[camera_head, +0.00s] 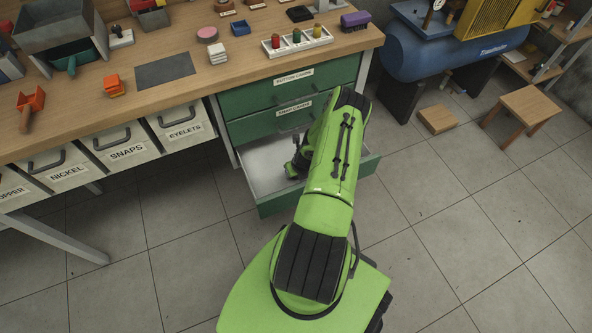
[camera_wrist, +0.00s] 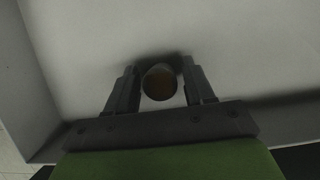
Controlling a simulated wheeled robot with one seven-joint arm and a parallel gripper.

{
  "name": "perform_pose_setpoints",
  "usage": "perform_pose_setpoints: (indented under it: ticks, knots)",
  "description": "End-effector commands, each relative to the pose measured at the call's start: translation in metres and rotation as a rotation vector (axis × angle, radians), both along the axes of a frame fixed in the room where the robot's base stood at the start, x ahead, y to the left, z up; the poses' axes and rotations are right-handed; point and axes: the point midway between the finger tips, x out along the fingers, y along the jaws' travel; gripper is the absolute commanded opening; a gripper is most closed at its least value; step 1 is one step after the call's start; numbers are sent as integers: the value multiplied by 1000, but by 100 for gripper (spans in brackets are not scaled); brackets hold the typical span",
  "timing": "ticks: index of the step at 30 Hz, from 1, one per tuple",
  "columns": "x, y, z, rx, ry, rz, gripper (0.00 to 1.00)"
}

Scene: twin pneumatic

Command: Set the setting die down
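My gripper (camera_wrist: 160,88) points down into the open bottom drawer (camera_head: 262,165) under the bench. In the wrist view a round, brownish-topped piece, likely the setting die (camera_wrist: 160,82), sits between my two fingers, close to both. Narrow dark strips show beside it, so I cannot tell whether the fingers touch it. Its lower part is hidden, and I cannot tell whether it rests on the pale drawer floor (camera_wrist: 250,45). In the head view my gripper (camera_head: 293,170) is small and partly behind my arm, and the die cannot be made out.
The drawer's side wall (camera_wrist: 32,70) is to the left in the wrist view. Closed green drawers (camera_head: 250,125) are above the open one. The benchtop (camera_head: 120,65) holds a tray of coloured pieces (camera_head: 297,42) and a dark mat (camera_head: 165,70). A blue compressor (camera_head: 440,50) stands at the right.

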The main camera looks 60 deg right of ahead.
Motion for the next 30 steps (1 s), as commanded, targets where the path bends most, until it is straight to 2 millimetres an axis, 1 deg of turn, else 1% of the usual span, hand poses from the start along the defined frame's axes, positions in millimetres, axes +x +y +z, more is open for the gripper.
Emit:
perform_pose_setpoints:
  ticks: [8, 11, 14, 18, 21, 25, 27, 30]
  knots:
    - [0, 0, 1, 0, 0, 0, 61]
    - [-1, 0, 7, 0, 0, 0, 61]
    - [-7, 3, 26, 0, 0, 0, 61]
    - [-19, 11, 64, 0, 0, 0, 61]
    - [-28, 16, 88, -1, 1, 1, 61]
    - [-36, 21, 108, -2, 0, 1, 61]
    - [-38, 22, 113, -1, -1, 0, 61]
    - [-40, 23, 115, 0, 0, 0, 61]
